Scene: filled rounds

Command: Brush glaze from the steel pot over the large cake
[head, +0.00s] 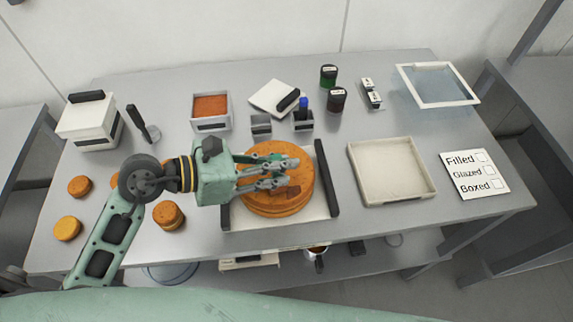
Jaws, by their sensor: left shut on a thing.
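The large cake (268,205), a round orange-brown stack, lies on a pale board between two dark bars at the front middle of the table. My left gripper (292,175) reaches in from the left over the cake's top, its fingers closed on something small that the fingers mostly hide. A dark reddish patch (293,192) shows by the fingertips; I cannot tell if it is a tool's end or glaze. My right gripper is out of view.
Small round cakes (168,214) lie at the front left. Behind are a white box (88,128), an orange-filled bin (211,111), grey holders (261,124) and dark jars (337,98). An empty cream tray (392,197) and a checklist card (474,176) are at right.

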